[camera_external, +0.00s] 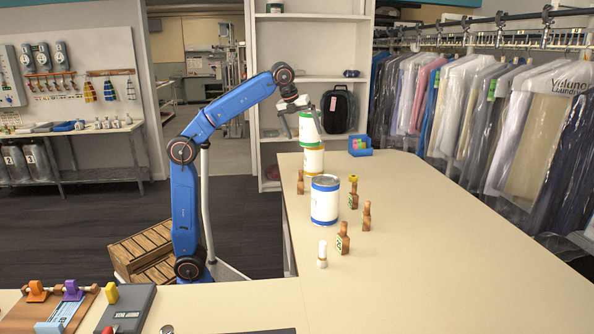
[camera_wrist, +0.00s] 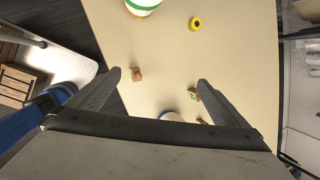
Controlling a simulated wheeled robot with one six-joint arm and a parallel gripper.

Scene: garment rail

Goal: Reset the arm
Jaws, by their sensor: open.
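My blue arm rises beside the table and reaches over it. My gripper (camera_external: 302,124) is open, its fingers pointing down beside the stacked cans. In the wrist view my gripper (camera_wrist: 159,79) has both fingers spread with nothing between them but a view of the tabletop. A white can with green bands (camera_external: 311,127) stands on a white can with yellow bands (camera_external: 314,162). In the wrist view the green-banded can (camera_wrist: 143,4) is cut off at the top edge, apart from my fingers.
A white can with blue bands (camera_external: 325,204) stands on the table (camera_external: 440,240). Several small wooden-handled pieces surround it, including one with a yellow ring top (camera_external: 353,190). A blue box (camera_external: 360,151) stands behind. Bagged clothes (camera_external: 490,110) hang at right. The table's right side is clear.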

